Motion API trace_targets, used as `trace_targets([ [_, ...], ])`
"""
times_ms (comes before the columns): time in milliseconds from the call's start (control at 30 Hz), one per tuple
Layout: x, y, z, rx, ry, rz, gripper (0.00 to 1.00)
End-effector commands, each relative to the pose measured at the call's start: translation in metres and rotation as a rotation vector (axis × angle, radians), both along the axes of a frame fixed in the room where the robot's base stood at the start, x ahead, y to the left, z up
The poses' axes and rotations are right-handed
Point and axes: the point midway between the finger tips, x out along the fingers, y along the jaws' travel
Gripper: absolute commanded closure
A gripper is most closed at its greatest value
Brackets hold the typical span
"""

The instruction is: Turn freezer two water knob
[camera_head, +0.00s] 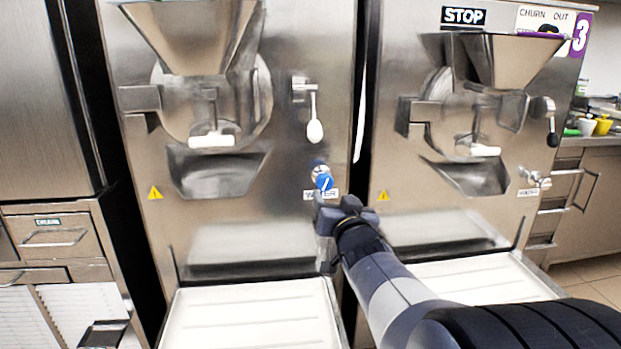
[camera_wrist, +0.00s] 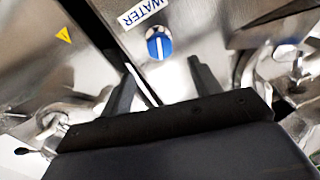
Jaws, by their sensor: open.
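The blue water knob (camera_head: 323,181) is on the front of the steel freezer (camera_head: 290,140) just left of the one marked 3. Its white WATER label (camera_head: 331,194) is partly hidden by my gripper (camera_head: 321,197). In the wrist view the round blue knob (camera_wrist: 159,44) shows a white pointer line and lies beyond the two fingertips, roughly between them. My gripper (camera_wrist: 162,78) is open and empty in that view. The fingers look apart from the knob, with a gap in front of it.
A white-handled lever (camera_head: 314,130) hangs above the knob. A white tray (camera_head: 250,315) lies below this freezer. The freezer marked 3 (camera_head: 375,150) stands close on the right, with a narrow dark gap between the two.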

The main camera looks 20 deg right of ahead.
Motion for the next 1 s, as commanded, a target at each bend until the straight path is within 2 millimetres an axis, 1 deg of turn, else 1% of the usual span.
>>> trace_targets([
  [167,0.024,-0.005,-0.003,0.001,0.003,0.001,0.41],
  [400,0.066,-0.015,-0.003,0.0,0.005,0.001,0.41],
  [600,0.09,-0.021,-0.002,0.0,0.003,0.0,0.41],
  [800,0.099,-0.023,-0.002,0.0,0.004,0.0,0.41],
  [1000,0.1,-0.023,-0.001,0.0,0.004,0.0,0.41],
])
